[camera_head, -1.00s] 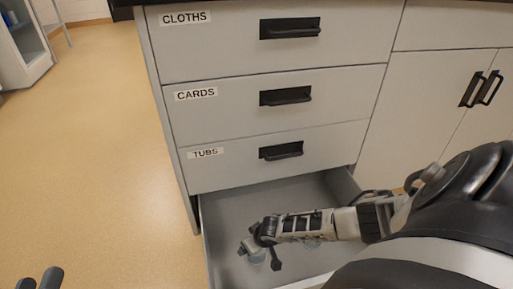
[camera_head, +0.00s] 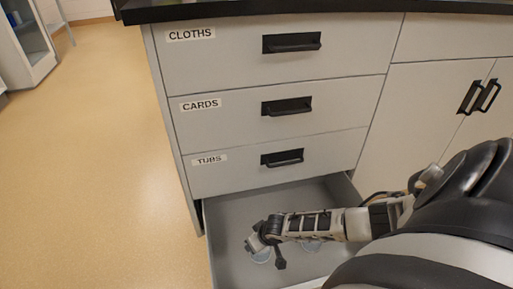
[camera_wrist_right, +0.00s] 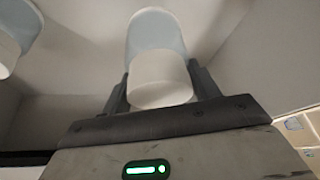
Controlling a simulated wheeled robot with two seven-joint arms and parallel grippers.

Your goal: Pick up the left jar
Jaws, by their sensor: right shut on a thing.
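The left jar (camera_wrist_right: 160,45), pale and translucent with a white lid, sits between the fingers of my right gripper (camera_wrist_right: 160,85) in the right wrist view. The fingers are shut on it near the lid. In the head view my right gripper (camera_head: 264,241) is down inside the open drawer, with the left jar (camera_head: 260,257) partly hidden beneath it. A second, similar jar (camera_wrist_right: 14,36) stands apart at the left edge of the wrist view. In the head view this second jar (camera_head: 312,246) is mostly hidden under my right arm. My left gripper is out of view.
The open bottom drawer (camera_head: 225,222) has walls close around my gripper. Above it are shut drawers labelled CLOTHS (camera_head: 190,34), CARDS (camera_head: 204,104) and TUBS (camera_head: 209,160), with black handles. A dark counter edge (camera_head: 280,11) runs above. The floor (camera_head: 90,170) at left is clear.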

